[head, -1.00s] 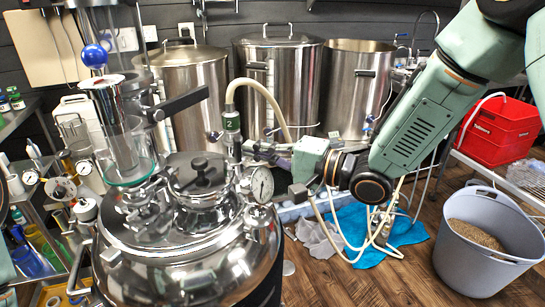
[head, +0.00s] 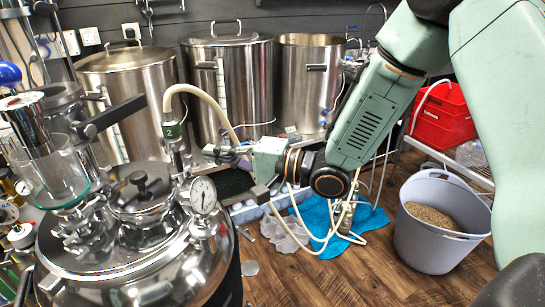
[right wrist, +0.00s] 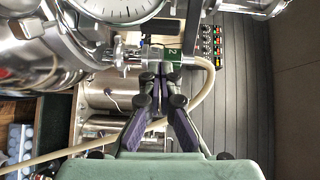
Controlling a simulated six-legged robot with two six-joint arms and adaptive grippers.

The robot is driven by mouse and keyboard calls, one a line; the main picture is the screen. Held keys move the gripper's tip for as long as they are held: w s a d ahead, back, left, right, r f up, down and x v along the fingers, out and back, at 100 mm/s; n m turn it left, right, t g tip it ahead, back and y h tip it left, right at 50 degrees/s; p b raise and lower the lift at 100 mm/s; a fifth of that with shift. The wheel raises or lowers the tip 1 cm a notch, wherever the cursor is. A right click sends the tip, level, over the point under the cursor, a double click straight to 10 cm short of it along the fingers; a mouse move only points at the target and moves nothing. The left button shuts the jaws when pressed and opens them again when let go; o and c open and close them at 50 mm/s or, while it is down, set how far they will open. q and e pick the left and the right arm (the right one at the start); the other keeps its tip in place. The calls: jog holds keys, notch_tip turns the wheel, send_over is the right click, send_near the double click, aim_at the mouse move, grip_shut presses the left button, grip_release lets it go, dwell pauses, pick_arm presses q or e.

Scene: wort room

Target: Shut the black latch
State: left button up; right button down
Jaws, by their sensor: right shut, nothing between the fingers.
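A long black lever (head: 115,115), which looks like the black latch, sticks out up and to the right from the steel fitting above the glass cylinder. A dark bar that seems to be the same lever shows in the right wrist view (right wrist: 195,25). My right gripper (head: 212,152) is shut and empty. Its fingertips (right wrist: 157,70) meet beside the hose fitting marked 2 (head: 172,131), right of the lever and apart from it. I cannot tell whether the fingers touch that fitting. My left gripper is not in view.
The steel vessel (head: 150,265) with a dial gauge (head: 203,195) stands below the fitting. A pale hose (head: 205,98) arches from the marked fitting. Large steel pots (head: 235,75) stand behind. A grey bucket of grain (head: 440,235) stands on the floor at right.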

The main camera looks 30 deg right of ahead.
jog(key=shift+s+d+f+n+t+h+p, duration=0.65)
jog(key=shift+s+d+h+p, duration=0.9)
jog(key=shift+s+d, duration=2.05)
jog(key=s+d+f+n+g+h+b, duration=0.1)
jog(key=s+f+g+h, duration=0.15)
jog(key=f, duration=0.65)
jog(key=s+d+f+n+g+h+b, duration=0.1)
jog(key=s+f+n+g+h, duration=0.15)
jog(key=f, duration=0.75)
pick_arm(q)
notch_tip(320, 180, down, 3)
jog(key=b, duration=0.4)
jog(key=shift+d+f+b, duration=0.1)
jog(key=shift+b, duration=0.2)
pick_arm(e)
jog(key=s+f+n+g+h, duration=0.1)
jog(key=s+f+g, duration=0.3)
jog(key=s+f, duration=0.4)
jog(key=s+f+n+g+h, duration=0.2)
jog(key=s+f+g+h, duration=0.2)
jog(key=s+f, duration=0.5)
jog(key=s, duration=0.7)
jog(key=shift+d+f, duration=0.15)
jog(key=shift+f, duration=0.15)
